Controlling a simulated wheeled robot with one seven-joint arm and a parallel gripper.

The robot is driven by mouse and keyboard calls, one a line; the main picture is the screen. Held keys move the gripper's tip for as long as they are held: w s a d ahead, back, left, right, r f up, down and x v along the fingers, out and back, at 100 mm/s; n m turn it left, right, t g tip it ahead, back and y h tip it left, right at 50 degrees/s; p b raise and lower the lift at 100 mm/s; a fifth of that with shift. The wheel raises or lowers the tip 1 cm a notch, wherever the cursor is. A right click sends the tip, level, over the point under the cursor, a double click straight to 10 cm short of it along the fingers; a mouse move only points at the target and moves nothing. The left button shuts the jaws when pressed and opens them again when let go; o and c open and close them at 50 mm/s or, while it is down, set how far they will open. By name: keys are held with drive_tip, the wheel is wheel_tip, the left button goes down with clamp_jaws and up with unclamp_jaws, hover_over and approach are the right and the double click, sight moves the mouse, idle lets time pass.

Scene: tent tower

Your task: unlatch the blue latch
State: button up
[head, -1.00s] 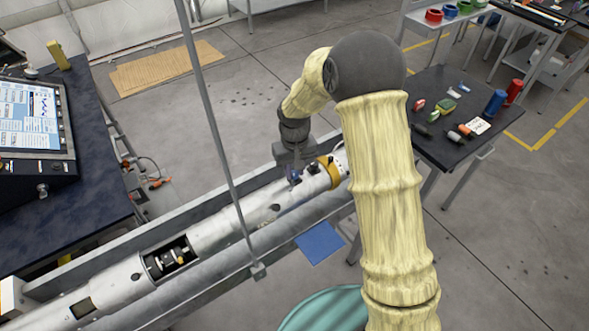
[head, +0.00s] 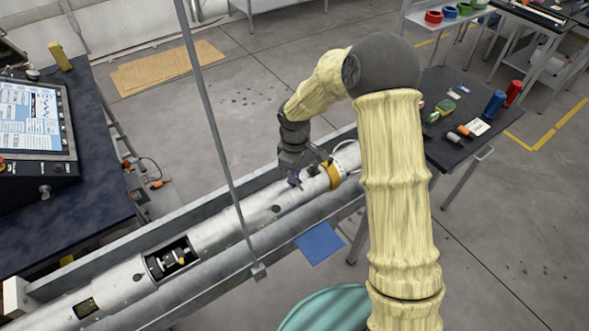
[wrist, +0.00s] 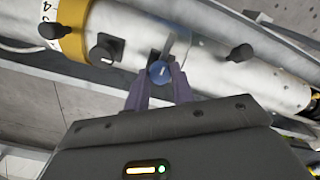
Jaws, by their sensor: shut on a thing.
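The blue latch (wrist: 160,72) shows in the wrist view as a round blue knob with a white mark, on the side of the white cylinder (wrist: 205,62). My gripper (wrist: 158,80) is shut on it, with a purple-grey finger on each side. In the head view my gripper (head: 294,180) reaches down onto the cylinder (head: 218,237), just left of the yellow band (head: 332,174). The latch is hidden there by my gripper. The latch's exact turn is hard to tell.
Two black knobs, one left (wrist: 103,53) and one right (wrist: 241,53), flank the latch. A thin grey pole (head: 212,120) stands in front of the trough (head: 195,281). A dark table with tools (head: 455,160) is at right, a monitor (head: 30,115) at left.

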drive_tip(key=shift+n, duration=0.3)
drive_tip(key=o, duration=1)
wheel_tip(320, 180, up, 17)
drive_tip(key=b, duration=0.3)
drive_tip(key=shift+r, duration=0.2)
